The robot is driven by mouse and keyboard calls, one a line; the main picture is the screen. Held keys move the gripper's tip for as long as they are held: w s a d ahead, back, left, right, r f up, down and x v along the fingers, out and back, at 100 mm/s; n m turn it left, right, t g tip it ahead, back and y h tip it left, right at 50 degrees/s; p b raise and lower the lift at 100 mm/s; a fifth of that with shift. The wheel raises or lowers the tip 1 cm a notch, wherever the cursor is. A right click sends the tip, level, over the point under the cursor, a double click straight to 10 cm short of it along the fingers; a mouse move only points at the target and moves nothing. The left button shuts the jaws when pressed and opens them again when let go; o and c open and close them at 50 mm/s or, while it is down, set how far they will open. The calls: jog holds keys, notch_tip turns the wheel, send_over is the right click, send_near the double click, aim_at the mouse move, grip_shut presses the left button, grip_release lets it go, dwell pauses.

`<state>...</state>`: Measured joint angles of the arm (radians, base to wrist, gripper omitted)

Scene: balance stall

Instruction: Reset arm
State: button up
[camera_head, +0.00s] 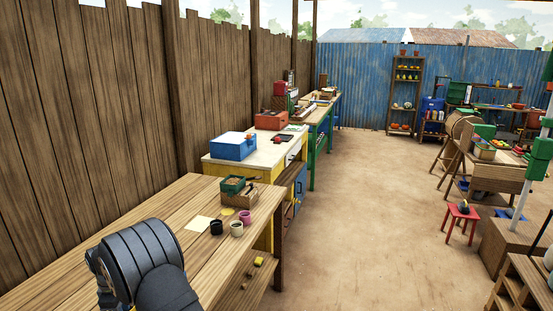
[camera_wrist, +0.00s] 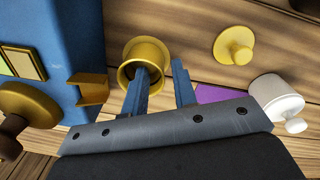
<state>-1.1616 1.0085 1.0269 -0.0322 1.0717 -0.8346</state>
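My gripper (camera_wrist: 159,72) shows in the wrist view as two blue fingers standing apart, with nothing held between them. A brass cup (camera_wrist: 130,52) lies beyond the fingers. The left fingertip overlaps the cup's opening; I cannot tell whether it is inside the cup or only in front of it. The right finger is to the right of the cup's rim. In the head view my dark arm shows at the lower left over the wooden bench (camera_head: 150,205); the fingers are hidden there.
The wrist view shows a blue box (camera_wrist: 62,25) with a brass bracket (camera_wrist: 93,88) at left, a brass knobbed weight (camera_wrist: 234,46), a pale metal cylinder (camera_wrist: 276,97) and a purple patch (camera_wrist: 220,94). In the head view, small cups (camera_head: 236,229) stand on the bench; open floor (camera_head: 350,220) lies right.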

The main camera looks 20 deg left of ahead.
jog(key=shift+r, duration=0.85)
